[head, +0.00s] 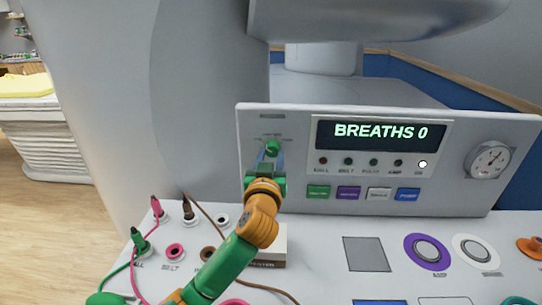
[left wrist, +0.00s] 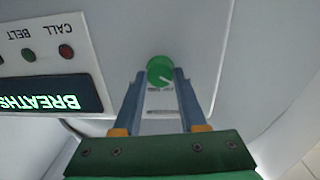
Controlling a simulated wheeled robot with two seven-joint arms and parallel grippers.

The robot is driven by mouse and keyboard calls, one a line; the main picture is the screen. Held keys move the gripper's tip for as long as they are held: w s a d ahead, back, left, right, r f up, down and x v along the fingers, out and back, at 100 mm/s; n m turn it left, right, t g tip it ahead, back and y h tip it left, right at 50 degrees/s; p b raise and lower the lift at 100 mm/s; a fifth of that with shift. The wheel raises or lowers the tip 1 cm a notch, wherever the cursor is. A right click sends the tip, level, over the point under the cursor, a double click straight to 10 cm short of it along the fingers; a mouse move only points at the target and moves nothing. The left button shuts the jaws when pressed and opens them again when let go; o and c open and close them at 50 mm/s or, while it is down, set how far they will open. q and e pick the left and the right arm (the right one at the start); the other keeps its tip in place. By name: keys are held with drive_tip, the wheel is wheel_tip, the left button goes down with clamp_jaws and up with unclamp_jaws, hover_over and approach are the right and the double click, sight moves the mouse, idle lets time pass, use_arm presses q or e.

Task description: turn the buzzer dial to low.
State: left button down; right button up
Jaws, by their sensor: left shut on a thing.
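The green buzzer dial (head: 272,147) is at the left end of the upright grey panel (head: 300,203), with small lettering above it that I cannot read. In the left wrist view the dial (left wrist: 160,70) shows a white pointer line slanting to the lower right of that upside-down picture. My left gripper (head: 267,165) reaches up to the dial from below. Its two blue fingers (left wrist: 160,77) are shut on the dial, one on each side. My right gripper is not in view.
The panel display (head: 380,133) reads BREATHS 0, with a row of lamps below; the rightmost (head: 422,164) is white. Coloured buttons (head: 318,192) and a round gauge (head: 489,160) are to the right. Plugs and cables (head: 157,208) stand on the desk at lower left.

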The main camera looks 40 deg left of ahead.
use_arm(q)
drive_tip(key=m+p, duration=0.3)
drive_tip(key=m, duration=0.1)
drive_tip(key=shift+r, duration=0.1)
drive_tip(key=shift+m+p, duration=0.8)
drive_tip(key=shift+m, duration=0.6)
drive_tip(key=shift+c, duration=2.3)
unclamp_jaws()
drive_tip(key=shift+s+d+f, duration=0.2)
drive_tip(key=shift+s+d, duration=0.05)
drive_tip(key=b+v, duration=0.1)
drive_tip(key=v, duration=0.5)
drive_tip(key=shift+s+r, duration=0.2)
